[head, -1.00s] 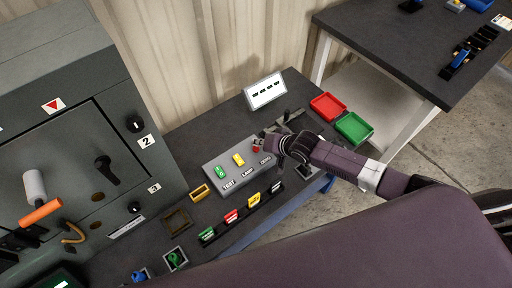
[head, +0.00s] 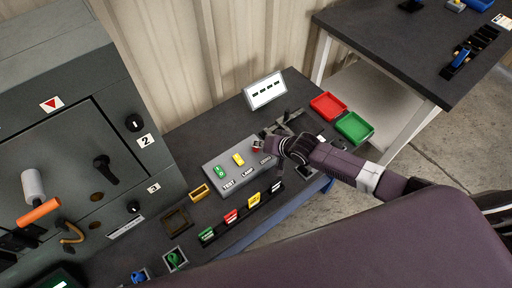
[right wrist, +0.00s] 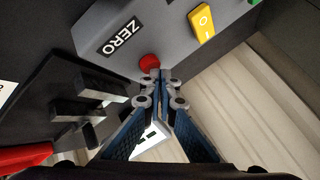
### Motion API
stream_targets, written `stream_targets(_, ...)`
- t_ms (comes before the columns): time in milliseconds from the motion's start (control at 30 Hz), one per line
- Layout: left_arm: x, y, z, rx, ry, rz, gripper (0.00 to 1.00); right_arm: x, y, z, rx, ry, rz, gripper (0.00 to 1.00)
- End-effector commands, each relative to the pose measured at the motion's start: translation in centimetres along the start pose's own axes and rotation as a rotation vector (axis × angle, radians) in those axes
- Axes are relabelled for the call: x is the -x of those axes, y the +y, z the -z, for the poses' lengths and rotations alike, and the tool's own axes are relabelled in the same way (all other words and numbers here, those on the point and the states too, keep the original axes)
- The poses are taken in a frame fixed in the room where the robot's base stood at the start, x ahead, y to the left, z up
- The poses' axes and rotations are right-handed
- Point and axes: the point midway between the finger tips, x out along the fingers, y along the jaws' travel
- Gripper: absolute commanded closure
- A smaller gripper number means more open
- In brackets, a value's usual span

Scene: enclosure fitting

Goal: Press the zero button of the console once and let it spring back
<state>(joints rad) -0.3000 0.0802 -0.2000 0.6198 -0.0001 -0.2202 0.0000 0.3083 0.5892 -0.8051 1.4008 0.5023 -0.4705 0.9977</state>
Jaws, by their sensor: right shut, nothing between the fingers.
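The console (head: 213,172) is a grey box on the bench with a green switch (head: 219,172), a yellow switch (head: 238,159) and labels TEST, LAMP and ZERO. The red zero button (head: 257,147) is at its right end, partly hidden by my right gripper (head: 270,148). In the right wrist view the red button (right wrist: 149,62) stands beside the ZERO label (right wrist: 121,36). My right gripper (right wrist: 158,76) is shut and empty, its tips right at the button's lower edge. I cannot tell whether they touch it or whether it is pressed. My left gripper is not in view.
A white display (head: 265,91) with dashes stands behind the console. A rack of coloured tags (head: 243,214) lies in front. Red (head: 327,105) and green (head: 354,128) trays sit to the right. A grey cabinet (head: 70,140) stands at the left.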

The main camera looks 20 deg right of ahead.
Motion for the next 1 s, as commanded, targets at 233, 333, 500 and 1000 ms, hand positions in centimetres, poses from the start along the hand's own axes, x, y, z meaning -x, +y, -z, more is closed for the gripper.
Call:
stream_targets(233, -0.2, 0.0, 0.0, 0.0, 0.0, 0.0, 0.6, -0.2, 0.2, -0.2, -0.001, 0.0, 0.0, 1.0)
stream_targets(333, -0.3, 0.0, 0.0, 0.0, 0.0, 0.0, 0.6, -0.3, 0.2, -0.3, -0.001, 0.0, 0.0, 1.0)
stream_targets(500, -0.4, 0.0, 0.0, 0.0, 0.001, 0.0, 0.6, -0.5, 0.3, -0.4, -0.002, -0.001, 0.0, 1.0)
stream_targets(1000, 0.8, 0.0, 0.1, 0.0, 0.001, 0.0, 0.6, 0.3, -0.2, 0.1, -0.002, -0.001, -0.001, 1.0)
